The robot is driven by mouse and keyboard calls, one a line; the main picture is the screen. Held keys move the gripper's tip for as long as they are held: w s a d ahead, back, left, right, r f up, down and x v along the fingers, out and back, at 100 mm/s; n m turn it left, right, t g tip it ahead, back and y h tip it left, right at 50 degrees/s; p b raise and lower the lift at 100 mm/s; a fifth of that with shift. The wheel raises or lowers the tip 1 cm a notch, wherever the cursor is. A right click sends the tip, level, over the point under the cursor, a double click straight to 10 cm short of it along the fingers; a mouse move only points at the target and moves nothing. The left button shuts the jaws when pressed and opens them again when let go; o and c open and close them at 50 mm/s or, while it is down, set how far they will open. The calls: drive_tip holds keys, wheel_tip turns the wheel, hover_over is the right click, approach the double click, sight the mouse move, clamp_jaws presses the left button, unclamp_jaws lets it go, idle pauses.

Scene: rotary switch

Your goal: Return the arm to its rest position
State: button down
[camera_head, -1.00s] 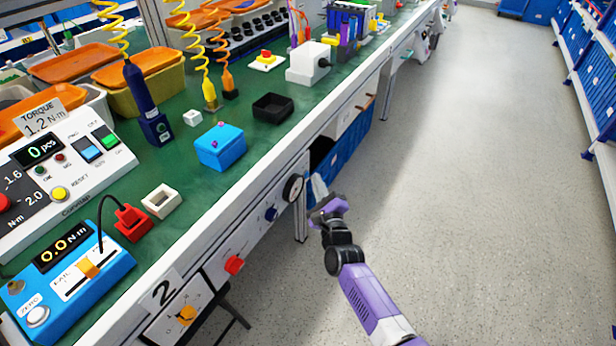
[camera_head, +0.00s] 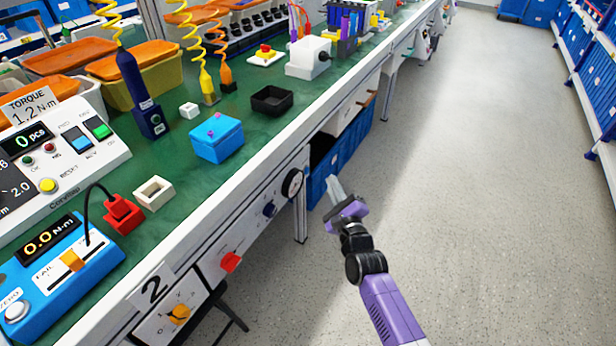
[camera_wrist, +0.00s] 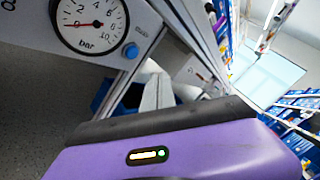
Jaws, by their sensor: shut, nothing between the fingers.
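My gripper (camera_head: 336,189) is at the end of my purple and black arm, over the aisle floor to the right of the workbench. Its pale fingers are together with nothing between them and point up and slightly left in the head view. In the wrist view the fingers (camera_wrist: 158,95) show partly above the purple gripper body. The yellow rotary switch (camera_head: 178,314) is on the bench's front panel, at the lower left, well apart from my gripper.
The bench front carries a red knob (camera_head: 230,262), a blue knob (camera_head: 270,209) and a pressure gauge (camera_head: 292,184), which is large in the wrist view (camera_wrist: 90,22). Blue crates (camera_head: 345,160) sit under the bench. The aisle floor (camera_head: 470,180) to the right is clear.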

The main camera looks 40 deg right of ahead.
drive_tip(key=shift+s+d, duration=0.15)
drive_tip(key=shift+s, duration=0.25)
idle(0.3)
drive_tip(key=s+a+r+n+g+y, duration=0.1)
drive_tip(key=s+a+r+n+y, duration=0.2)
drive_tip(key=s+a+n, duration=0.8)
drive_tip(key=s+a+r+n+y, duration=0.25)
drive_tip(key=s+a+n, duration=0.35)
drive_tip(key=s+n, duration=0.6)
drive_tip(key=s+a+r+n+g+y, duration=0.1)
drive_tip(key=s+a+r+n+y, duration=0.2)
drive_tip(key=s+a+n, duration=0.85)
drive_tip(key=s+d+r+m+p, duration=0.1)
drive_tip(key=d+r+p, duration=0.1)
drive_tip(key=r+p, duration=0.7)
drive_tip(key=s+d+r+m+p, duration=0.1)
drive_tip(key=s+r+m+p, duration=0.1)
drive_tip(key=r+p, duration=0.8)
drive_tip(key=shift+s+d+r+p, duration=0.15)
drive_tip(key=shift+d+r+p, duration=0.2)
drive_tip(key=shift+r, duration=0.1)
